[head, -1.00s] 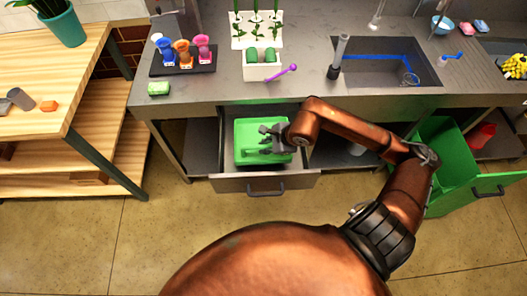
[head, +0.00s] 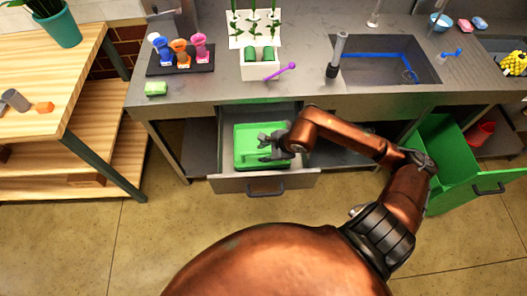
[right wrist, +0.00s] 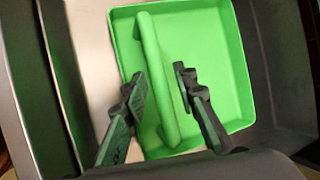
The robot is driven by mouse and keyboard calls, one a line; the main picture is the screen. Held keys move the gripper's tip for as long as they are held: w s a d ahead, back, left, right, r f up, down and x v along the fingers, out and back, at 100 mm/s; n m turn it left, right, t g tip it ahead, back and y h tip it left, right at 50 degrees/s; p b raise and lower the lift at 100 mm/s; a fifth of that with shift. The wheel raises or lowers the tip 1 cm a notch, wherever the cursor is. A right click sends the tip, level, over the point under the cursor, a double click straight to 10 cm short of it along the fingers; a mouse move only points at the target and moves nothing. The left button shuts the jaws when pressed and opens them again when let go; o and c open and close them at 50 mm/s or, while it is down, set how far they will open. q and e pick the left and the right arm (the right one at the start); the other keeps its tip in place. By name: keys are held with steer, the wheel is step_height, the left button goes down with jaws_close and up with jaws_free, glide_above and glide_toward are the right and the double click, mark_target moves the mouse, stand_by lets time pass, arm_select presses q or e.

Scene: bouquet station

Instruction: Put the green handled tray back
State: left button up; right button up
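The green handled tray (head: 242,164) lies inside the pulled-out drawer (head: 225,184) below the counter. Its handle bar (right wrist: 157,75) runs across it in the right wrist view. My right gripper (head: 264,146) is over the tray, reaching down into it. In the right wrist view my right gripper (right wrist: 160,88) has its fingers apart, one on each side of the handle. A gap shows between the handle and the right-hand finger. My left gripper is not in view.
A green bin-like drawer (head: 449,150) stands open at the right. On the counter are a white flower holder (head: 258,71), a dark rack of colored items (head: 181,61), a green sponge (head: 155,88) and a sink (head: 385,60). The floor in front is clear.

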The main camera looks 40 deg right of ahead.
steer(key=shift+s+d+r, duration=0.1)
steer(key=shift+r, duration=0.35)
arm_select(q)
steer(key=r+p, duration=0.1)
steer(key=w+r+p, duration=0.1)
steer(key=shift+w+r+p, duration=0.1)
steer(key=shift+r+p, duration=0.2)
steer(key=shift+p, duration=0.05)
arm_select(e)
steer(key=v, duration=1.1)
steer(key=shift+s, duration=0.15)
steer(key=shift+r, duration=0.1)
